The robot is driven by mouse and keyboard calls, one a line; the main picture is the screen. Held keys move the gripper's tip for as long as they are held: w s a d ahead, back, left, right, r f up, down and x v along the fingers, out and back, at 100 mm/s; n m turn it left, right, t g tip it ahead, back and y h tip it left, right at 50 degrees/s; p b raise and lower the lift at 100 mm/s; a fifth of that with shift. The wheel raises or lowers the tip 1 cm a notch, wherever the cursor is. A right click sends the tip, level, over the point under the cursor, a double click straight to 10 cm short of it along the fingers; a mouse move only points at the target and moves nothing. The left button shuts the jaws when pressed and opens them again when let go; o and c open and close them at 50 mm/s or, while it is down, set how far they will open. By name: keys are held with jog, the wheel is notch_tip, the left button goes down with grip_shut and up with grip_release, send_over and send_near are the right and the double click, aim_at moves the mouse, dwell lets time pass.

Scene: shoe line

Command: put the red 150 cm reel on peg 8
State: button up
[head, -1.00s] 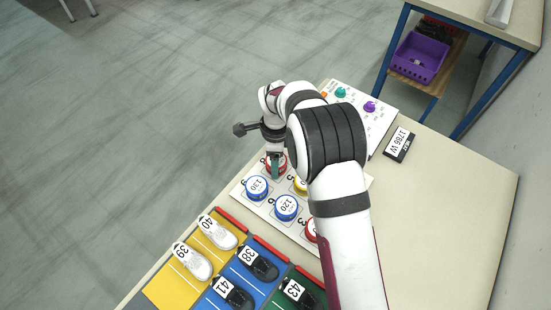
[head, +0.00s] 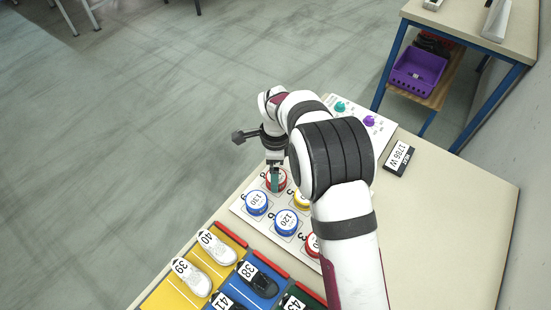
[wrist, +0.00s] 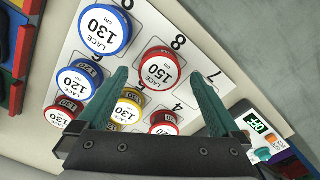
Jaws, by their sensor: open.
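The red 150 cm reel (wrist: 161,69) lies flat on the white peg board (wrist: 190,68), in the square marked 8. My gripper (wrist: 156,77) is open, with one teal finger on each side of the reel in the wrist view. In the head view the fingers of my gripper (head: 274,180) are just above the red reel (head: 277,182), partly in front of it. Whether a finger touches the reel cannot be told. The peg under the reel is hidden.
Close by on the board are a blue 130 reel (wrist: 102,31), a blue 120 reel (wrist: 79,80), a yellow reel (wrist: 130,106) and red reels. Numbered shoes (head: 217,246) stand on coloured lanes in front. A black label box (head: 399,158) lies at the right.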

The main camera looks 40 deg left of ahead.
notch_tip(320, 180, up, 9)
jog(key=s+d+r+n, duration=0.1)
jog(key=d+r, duration=0.4)
jog(key=d, duration=0.5)
jog(key=s+d+r+n, duration=0.1)
jog(key=d+r, duration=0.4)
jog(key=d, duration=0.5)
jog(key=s+d+f+n+y, duration=0.1)
jog(key=s+d, duration=0.5)
jog(key=s, duration=0.2)
jog(key=s+d+f+n, duration=0.1)
jog(key=s+d+n, duration=0.1)
jog(key=s+d, duration=0.5)
jog(key=s, duration=0.2)
jog(key=shift+s+n+y, duration=0.3)
jog(key=shift+y, duration=0.1)
